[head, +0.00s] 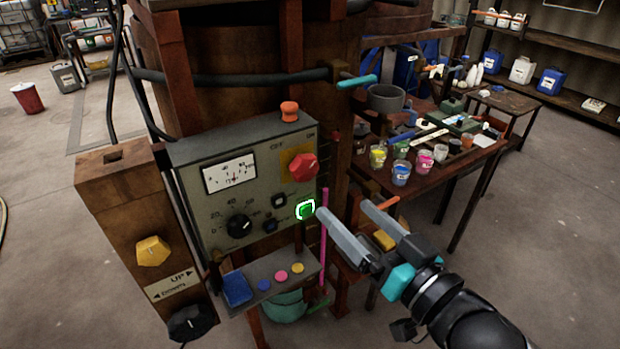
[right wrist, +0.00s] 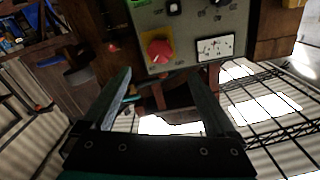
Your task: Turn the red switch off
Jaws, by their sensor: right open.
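The red switch (head: 303,167) is a faceted knob on a yellow plate at the right side of the grey control panel (head: 215,180). OFF and ON markings stand above it; its exact setting is hard to read. My right gripper (head: 345,208) is open and empty, to the right of the panel and lower than the switch in the picture. In the right wrist view, the red switch (right wrist: 158,51) lies just beyond and between the open fingertips (right wrist: 157,74), apart from them. My left gripper is not in view.
A lit green button (head: 305,209), a black dial (head: 239,226), a meter (head: 230,173) and an orange-red mushroom knob (head: 289,110) crowd the panel. A small shelf (head: 270,273) juts out below. A table with paint pots (head: 401,173) stands behind my right gripper.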

